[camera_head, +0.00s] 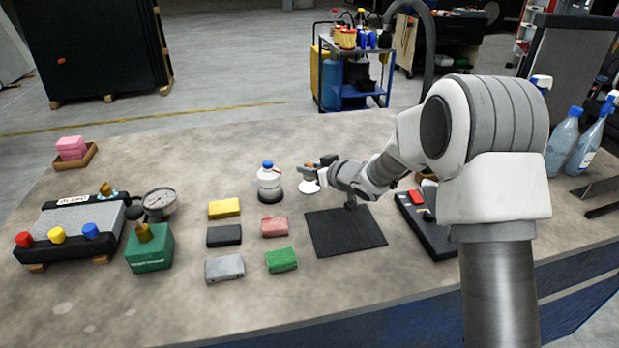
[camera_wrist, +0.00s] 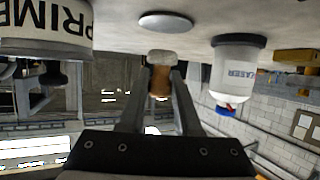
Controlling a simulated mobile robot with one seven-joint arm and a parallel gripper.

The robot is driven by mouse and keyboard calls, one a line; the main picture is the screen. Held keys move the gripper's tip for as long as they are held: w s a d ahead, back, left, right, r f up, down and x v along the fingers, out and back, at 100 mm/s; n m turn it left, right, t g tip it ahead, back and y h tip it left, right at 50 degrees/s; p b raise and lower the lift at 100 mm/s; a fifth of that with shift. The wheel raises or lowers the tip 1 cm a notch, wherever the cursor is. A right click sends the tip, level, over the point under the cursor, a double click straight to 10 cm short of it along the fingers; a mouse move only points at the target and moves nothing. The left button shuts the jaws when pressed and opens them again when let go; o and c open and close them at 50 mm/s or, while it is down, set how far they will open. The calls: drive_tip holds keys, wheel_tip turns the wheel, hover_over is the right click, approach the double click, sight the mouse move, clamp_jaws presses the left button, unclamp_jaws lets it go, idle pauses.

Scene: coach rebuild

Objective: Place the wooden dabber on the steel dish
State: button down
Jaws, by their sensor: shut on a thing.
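My gripper (camera_wrist: 160,82) is shut on the wooden dabber (camera_wrist: 160,84), which has a brown wooden body and a pale pad at its end. In the head view the dabber (camera_head: 308,168) shows as a small brown shape at the end of my arm. The steel dish (camera_wrist: 165,21) is a flat grey disc on the bench. In the head view the dish (camera_head: 310,187) lies just below my gripper (camera_head: 318,166). The wrist view is upside down; it shows a gap between pad and dish. The dish looks empty.
A white bottle with a blue cap (camera_head: 268,182) stands close beside the dish. A can lettered PRIME (camera_wrist: 45,28) is on the dish's other side in the wrist view. A black mat (camera_head: 345,232) and several coloured blocks (camera_head: 282,260) lie nearer.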

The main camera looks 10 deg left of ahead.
sight(312, 179)
drive_tip(key=shift+f, duration=1.1)
drive_tip(key=shift+f+b, duration=0.25)
drive_tip(key=shift+b, duration=0.05)
drive_tip(key=shift+s+f+b, duration=0.2)
drive_tip(key=shift+f+b, duration=0.1)
drive_tip(key=shift+f, duration=0.15)
drive_tip(key=c, duration=0.6)
unclamp_jaws()
drive_tip(key=shift+s+d+f, duration=0.1)
drive_tip(key=shift+f, duration=0.1)
drive_tip(key=shift+r+p, duration=0.4)
drive_tip(key=shift+r, duration=0.05)
drive_tip(key=shift+d+r, duration=0.2)
drive_tip(key=v, duration=0.3)
drive_tip(key=p+v, duration=0.1)
drive_tip(key=v, duration=0.7)
drive_tip(key=shift+r, duration=0.5)
